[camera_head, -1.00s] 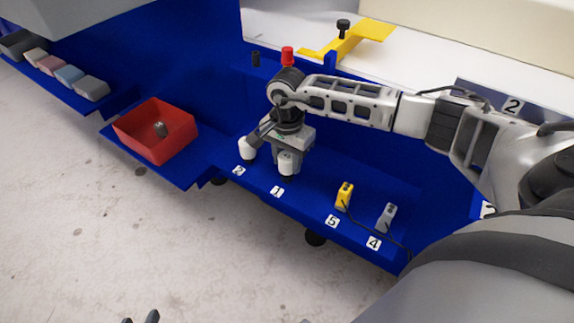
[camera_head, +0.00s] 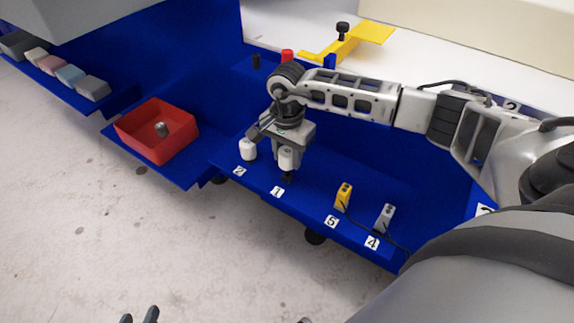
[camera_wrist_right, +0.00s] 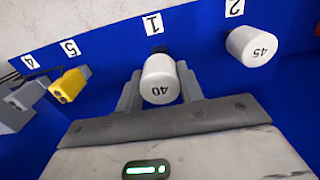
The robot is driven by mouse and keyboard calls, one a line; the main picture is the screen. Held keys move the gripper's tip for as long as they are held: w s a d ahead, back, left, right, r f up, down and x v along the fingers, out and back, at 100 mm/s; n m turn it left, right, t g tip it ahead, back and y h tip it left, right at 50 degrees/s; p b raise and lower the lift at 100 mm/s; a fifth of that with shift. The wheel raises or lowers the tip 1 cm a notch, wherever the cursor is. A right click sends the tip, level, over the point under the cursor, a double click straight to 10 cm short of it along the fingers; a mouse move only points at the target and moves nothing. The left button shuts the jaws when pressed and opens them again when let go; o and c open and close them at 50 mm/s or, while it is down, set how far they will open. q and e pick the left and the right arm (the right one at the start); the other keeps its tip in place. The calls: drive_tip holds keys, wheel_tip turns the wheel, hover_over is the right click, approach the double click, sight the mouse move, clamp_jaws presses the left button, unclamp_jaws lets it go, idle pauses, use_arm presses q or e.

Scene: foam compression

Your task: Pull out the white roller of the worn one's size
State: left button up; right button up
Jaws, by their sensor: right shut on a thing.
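My right gripper (camera_head: 288,165) is shut on a white roller (camera_head: 287,158) above label 1. In the right wrist view the roller (camera_wrist_right: 160,80) is marked 40 and sits between the two fingers (camera_wrist_right: 160,92). A dark holder (camera_head: 288,177) shows just below it. Another white roller (camera_head: 248,149), marked 45 in the right wrist view (camera_wrist_right: 252,46), stands by label 2. A grey roller (camera_head: 161,129), perhaps the worn one, lies in the red bin (camera_head: 182,146); its size cannot be read. My left gripper (camera_head: 139,317) shows only its two fingertips, apart, at the bottom edge.
A yellow block (camera_head: 343,196) and a grey block (camera_head: 384,218) stand by labels 5 and 4, right of the held roller. Coloured foam blocks (camera_head: 70,75) lie on the left shelf. A red knob (camera_head: 288,55) and yellow bracket (camera_head: 345,43) are behind my right arm.

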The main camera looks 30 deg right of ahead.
sight(287, 151)
drive_tip(key=shift+r+p, duration=1.1)
drive_tip(key=shift+r, duration=0.8)
